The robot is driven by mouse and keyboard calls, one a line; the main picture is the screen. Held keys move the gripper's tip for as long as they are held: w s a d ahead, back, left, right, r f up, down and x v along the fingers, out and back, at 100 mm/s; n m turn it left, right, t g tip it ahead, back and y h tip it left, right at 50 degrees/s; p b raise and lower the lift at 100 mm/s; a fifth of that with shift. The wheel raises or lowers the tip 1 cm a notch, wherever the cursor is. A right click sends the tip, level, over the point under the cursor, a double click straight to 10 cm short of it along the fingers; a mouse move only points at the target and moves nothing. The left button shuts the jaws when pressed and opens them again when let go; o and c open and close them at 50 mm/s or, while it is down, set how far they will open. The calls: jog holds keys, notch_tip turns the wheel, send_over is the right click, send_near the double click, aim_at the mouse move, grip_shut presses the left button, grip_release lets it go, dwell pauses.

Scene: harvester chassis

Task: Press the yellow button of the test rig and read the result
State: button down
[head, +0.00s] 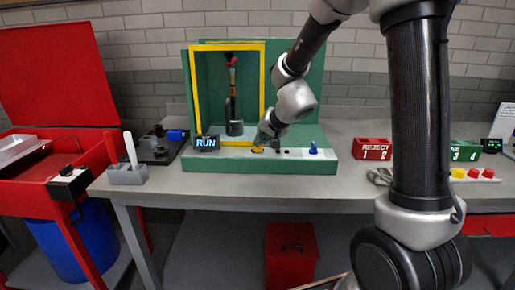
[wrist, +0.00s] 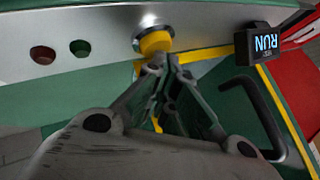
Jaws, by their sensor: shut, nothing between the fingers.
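The test rig is a green stand (head: 312,110) with a yellow-framed window and a pale front panel. Its yellow button (head: 257,150) sits on that panel and also shows in the wrist view (wrist: 155,42). My gripper (head: 260,145) is shut and empty. Its fingertips, seen in the wrist view (wrist: 160,62), are at the button and partly overlap its lower edge; whether it is pushed in cannot be told. The small display (head: 206,142) reads "RUN", also in the wrist view (wrist: 264,42). A red lamp (wrist: 42,55) and a green lamp (wrist: 80,48) look dark.
A dark upright fixture (head: 235,105) stands behind the yellow frame. A blue knob (head: 313,149) is right of the button. A red REJECT bin (head: 372,148) stands farther right on the grey bench (head: 330,187). A grey holder (head: 127,174) is at left.

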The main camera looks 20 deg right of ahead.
aim_at(260, 147)
jog(key=shift+r, duration=0.7)
jog(key=shift+r, duration=2.55)
jog(key=shift+f, duration=0.1)
jog(key=s+f+n+g, duration=0.2)
jog(key=s+f+g, duration=0.15)
jog(key=s, duration=0.25)
jog(key=s+d+r+n+h, duration=0.1)
jog(key=s+d, duration=0.3)
jog(key=s, duration=0.5)
jog(key=s+d+r+n+h, duration=0.1)
jog(key=s+d+r, duration=0.3)
jog(key=s, duration=0.5)
jog(key=s+d+r+n+g, duration=0.1)
jog(key=s+d+r, duration=0.1)
jog(key=s+d, duration=0.4)
jog(key=s, duration=0.4)
jog(key=shift+r+h, duration=0.4)
jog(key=shift+s, duration=0.1)
dwell(0.8)
